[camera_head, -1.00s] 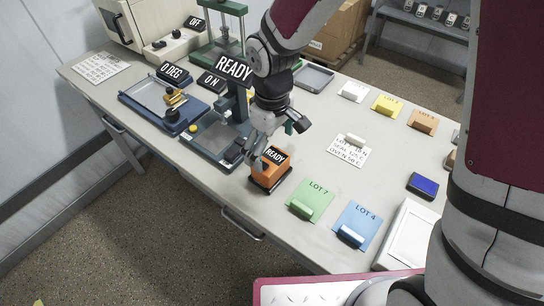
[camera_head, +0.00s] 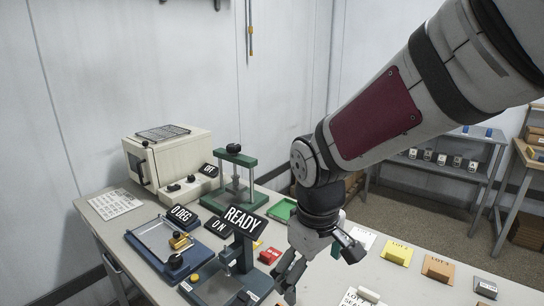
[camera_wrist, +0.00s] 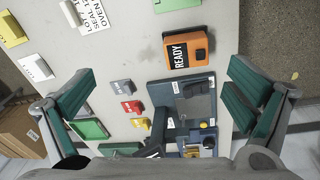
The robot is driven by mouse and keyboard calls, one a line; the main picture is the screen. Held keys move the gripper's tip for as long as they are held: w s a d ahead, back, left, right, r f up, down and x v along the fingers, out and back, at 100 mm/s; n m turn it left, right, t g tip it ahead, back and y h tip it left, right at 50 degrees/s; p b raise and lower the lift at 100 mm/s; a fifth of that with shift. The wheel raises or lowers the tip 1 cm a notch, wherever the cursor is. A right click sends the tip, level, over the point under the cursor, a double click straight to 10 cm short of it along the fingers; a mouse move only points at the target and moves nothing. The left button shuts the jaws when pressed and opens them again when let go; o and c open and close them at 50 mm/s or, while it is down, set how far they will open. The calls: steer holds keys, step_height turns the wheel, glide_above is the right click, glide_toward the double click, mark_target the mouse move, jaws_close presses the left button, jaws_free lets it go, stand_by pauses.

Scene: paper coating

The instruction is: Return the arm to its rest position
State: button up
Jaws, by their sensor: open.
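My gripper (camera_wrist: 158,105) is open and empty in the wrist view, its two green-padded fingers wide apart above the table. In the head view my gripper (camera_head: 290,272) hangs at the end of my arm, over the table near the device with the READY sign (camera_head: 243,220). My arm reaches in from the upper right. In the wrist view an orange box marked READY (camera_wrist: 188,48) lies on the table below the gripper, clear of the fingers.
The table (camera_head: 130,222) holds an oven-like box (camera_head: 165,160), a green press (camera_head: 235,180), a blue coating device (camera_head: 155,250) and colored lot cards such as an orange one (camera_head: 438,268). A shelf (camera_head: 440,165) stands behind at right. The air above the table's left side is clear.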

steer(key=s+d+r+m+t, duration=0.3)
steer(key=s+d+r+m, duration=0.4)
steer(key=s+d, duration=0.5)
step_height(320, 180, up, 3)
steer(key=shift+s+f+m+t, duration=0.1)
steer(key=shift+s+m+t, duration=0.2)
steer(key=shift+s, duration=0.9)
